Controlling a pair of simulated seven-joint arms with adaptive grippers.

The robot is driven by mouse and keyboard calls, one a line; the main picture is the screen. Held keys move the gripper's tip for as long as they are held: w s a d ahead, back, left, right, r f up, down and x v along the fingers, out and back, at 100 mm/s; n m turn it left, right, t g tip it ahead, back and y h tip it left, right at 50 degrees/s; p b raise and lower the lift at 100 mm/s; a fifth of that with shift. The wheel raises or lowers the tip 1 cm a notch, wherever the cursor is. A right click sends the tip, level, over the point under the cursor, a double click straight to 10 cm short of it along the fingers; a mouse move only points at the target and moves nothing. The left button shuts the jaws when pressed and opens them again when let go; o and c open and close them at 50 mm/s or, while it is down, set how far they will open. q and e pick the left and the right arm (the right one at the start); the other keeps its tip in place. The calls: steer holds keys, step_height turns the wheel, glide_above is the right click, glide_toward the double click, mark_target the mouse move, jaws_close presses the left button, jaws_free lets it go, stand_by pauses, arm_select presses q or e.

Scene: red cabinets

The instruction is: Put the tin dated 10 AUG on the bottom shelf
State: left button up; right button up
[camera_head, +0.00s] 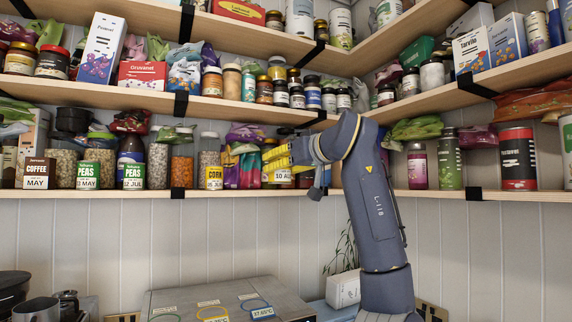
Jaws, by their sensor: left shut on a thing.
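The tin dated 10 AUG (283,177) is at the lowest shelf (120,194), right of the tin marked CORN (214,178). Its date label faces me, and the yellow fingers partly cover its upper part. My left gripper (276,157) is shut on this tin from the right side. I cannot tell whether the tin's base touches the shelf board. My right gripper is not in view.
A COFFEE tin dated MAY (36,173) and two PEAS tins (88,175) (132,176) stand at the shelf's front left. Jars and bags crowd behind and beside the held tin. A higher shelf (110,94) runs above. A box with coloured rings (165,298) is below.

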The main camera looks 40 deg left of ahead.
arm_select(q)
steer(key=w+r+x, duration=0.1)
steer(key=x, duration=0.7)
steer(key=w+r+x, duration=0.1)
steer(key=w+x, duration=0.1)
steer(key=x, duration=0.6)
steer(key=w+r+x, duration=0.1)
steer(key=r+x, duration=0.1)
steer(key=x, duration=0.7)
steer(key=shift+w+d, duration=0.1)
steer(key=shift+w, duration=0.3)
steer(key=shift+w+a, duration=0.15)
steer(key=shift+a, duration=0.1)
steer(key=shift+f, duration=1.15)
stand_by(0.5)
steer(key=o, duration=1.3)
steer(key=shift+o, duration=0.2)
steer(key=shift+d, duration=0.1)
steer(key=v, duration=0.7)
steer(key=shift+d, duration=0.25)
